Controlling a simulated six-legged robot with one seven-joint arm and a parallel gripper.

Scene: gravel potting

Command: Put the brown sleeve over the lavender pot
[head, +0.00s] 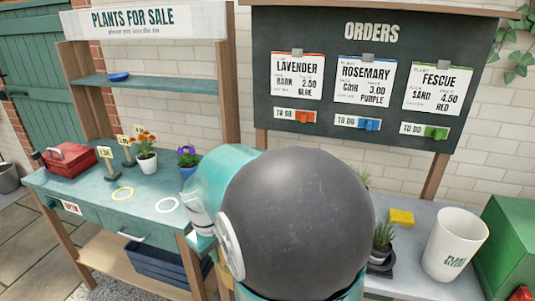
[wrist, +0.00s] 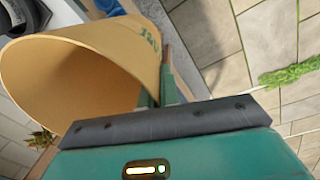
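A tan-brown sleeve (wrist: 105,50) with green print fills the upper left of the wrist view, lying tilted with a wide opening showing. My gripper (wrist: 160,75) is shut on the sleeve's wall near its right edge. In the head view my arm hides the gripper and most or all of the sleeve. A spiky grey-green plant (head: 383,236) stands in a dark pot on the right bench, partly behind my arm. I cannot tell whether it is the lavender. The lavender order card (head: 297,77) hangs at the left of the orders board.
A large white printed container (head: 455,243) and a yellow block (head: 401,217) are on the right bench. A green box (head: 510,245) stands at far right. The sale table (head: 100,205) holds flower pots, a red toolbox (head: 69,159), and yellow and white rings.

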